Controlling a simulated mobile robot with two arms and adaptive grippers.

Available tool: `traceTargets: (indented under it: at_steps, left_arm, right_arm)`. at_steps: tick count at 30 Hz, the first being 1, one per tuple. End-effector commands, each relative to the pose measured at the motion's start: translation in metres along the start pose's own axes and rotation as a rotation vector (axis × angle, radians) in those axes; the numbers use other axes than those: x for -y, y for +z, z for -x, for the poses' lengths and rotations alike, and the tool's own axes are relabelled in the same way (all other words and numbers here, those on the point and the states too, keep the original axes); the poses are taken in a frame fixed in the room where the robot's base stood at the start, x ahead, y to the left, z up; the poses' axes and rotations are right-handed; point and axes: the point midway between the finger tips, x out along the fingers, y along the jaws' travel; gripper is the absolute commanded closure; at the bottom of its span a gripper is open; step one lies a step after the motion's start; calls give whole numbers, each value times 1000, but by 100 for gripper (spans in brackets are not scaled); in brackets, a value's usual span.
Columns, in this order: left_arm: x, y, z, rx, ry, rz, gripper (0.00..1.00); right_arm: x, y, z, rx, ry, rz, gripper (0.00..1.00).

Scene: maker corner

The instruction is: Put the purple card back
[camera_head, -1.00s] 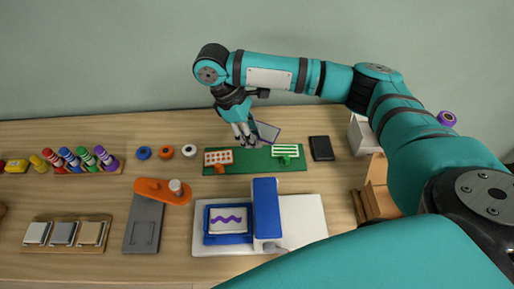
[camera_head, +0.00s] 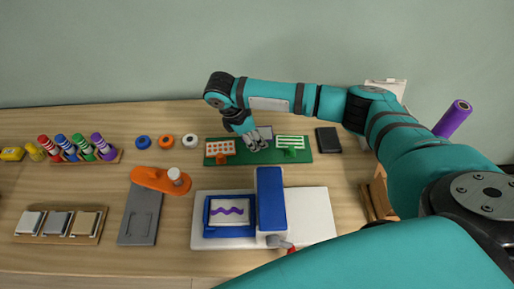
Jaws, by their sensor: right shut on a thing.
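My right gripper (camera_head: 257,143) is shut on a pale card with a purple edge (camera_head: 265,132), mostly hidden behind the fingers. The card stands close to upright over the middle of the green board (camera_head: 305,153); whether its lower edge touches the board is hidden. On the board, a card with orange dots (camera_head: 220,147) stands in an orange holder (camera_head: 221,159) to the left, and a card with green stripes (camera_head: 291,141) stands in a green holder to the right. My left gripper is not in view.
A blue press (camera_head: 270,200) on a white base (camera_head: 312,215) holds a sheet with a purple wave (camera_head: 229,211). A black flat item (camera_head: 328,140) lies right of the board. Orange and white rings (camera_head: 166,142) lie left. A purple roll (camera_head: 453,118) is at the far right.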

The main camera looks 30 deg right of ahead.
Motion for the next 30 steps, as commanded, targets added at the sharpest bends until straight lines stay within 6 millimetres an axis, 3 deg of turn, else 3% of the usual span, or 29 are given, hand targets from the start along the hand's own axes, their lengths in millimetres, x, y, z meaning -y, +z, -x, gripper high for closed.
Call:
traceTargets:
  at_steps: [12, 22, 23, 27, 30]
  left_arm:
    - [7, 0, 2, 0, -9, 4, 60]
    - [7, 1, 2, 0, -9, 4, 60]
    - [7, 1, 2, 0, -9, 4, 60]
    - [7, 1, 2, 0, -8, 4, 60]
    - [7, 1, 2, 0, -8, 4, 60]
  right_arm:
    - [0, -17, -41, 1, 0, 1, 100]
    - [0, -18, -44, 0, 1, -1, 100]
    - [0, -18, -44, 0, 1, -1, 77]
    - [0, -18, -44, -1, 1, -1, 58]
    - [0, -18, -44, -1, 1, -1, 56]
